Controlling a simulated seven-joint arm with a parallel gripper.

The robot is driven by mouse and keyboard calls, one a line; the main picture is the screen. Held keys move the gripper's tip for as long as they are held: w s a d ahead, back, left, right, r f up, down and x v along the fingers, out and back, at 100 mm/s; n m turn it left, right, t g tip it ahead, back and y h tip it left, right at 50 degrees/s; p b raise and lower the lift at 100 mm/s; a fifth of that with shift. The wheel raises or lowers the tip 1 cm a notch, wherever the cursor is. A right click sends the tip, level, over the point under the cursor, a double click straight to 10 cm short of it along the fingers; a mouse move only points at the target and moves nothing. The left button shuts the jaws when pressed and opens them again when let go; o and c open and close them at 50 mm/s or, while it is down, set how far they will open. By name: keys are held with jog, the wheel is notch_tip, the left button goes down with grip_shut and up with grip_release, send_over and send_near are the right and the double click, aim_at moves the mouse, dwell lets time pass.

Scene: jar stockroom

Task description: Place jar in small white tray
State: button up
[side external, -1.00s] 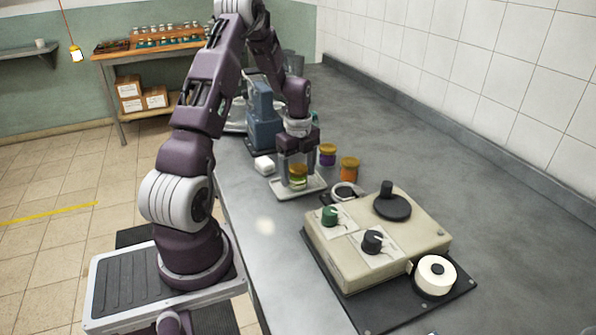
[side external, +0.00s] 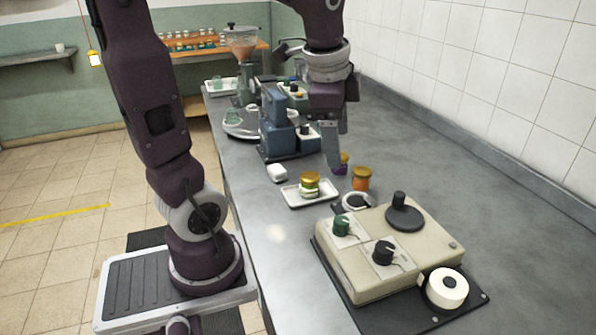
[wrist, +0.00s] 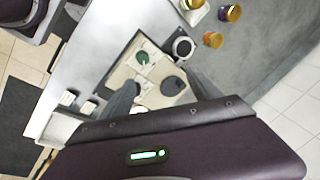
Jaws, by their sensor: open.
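A jar with a yellow-gold lid (side external: 310,183) stands upright in the small white tray (side external: 292,199). In the wrist view the jar (wrist: 190,4) and tray (wrist: 202,16) are at the top, partly cut off by the frame edge. My gripper (side external: 333,165) is up and behind the tray in the side view, apart from the jar. In the wrist view its two fingers (wrist: 160,85) are spread with nothing held between them.
An orange jar (side external: 361,180) and a purple jar (side external: 343,168), partly hidden by my finger, stand behind the tray. A beige control box (side external: 385,250) with knobs is at front right.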

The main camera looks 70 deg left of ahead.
jog(key=s+d+n+t+h, duration=0.1)
jog(key=s+d+n+t, duration=0.2)
jog(key=s+d+n, duration=0.4)
jog(key=s+d, duration=0.3)
jog(key=s, duration=0.1)
jog(key=shift+s+d, duration=0.2)
jog(key=shift+s, duration=0.15)
dwell(0.3)
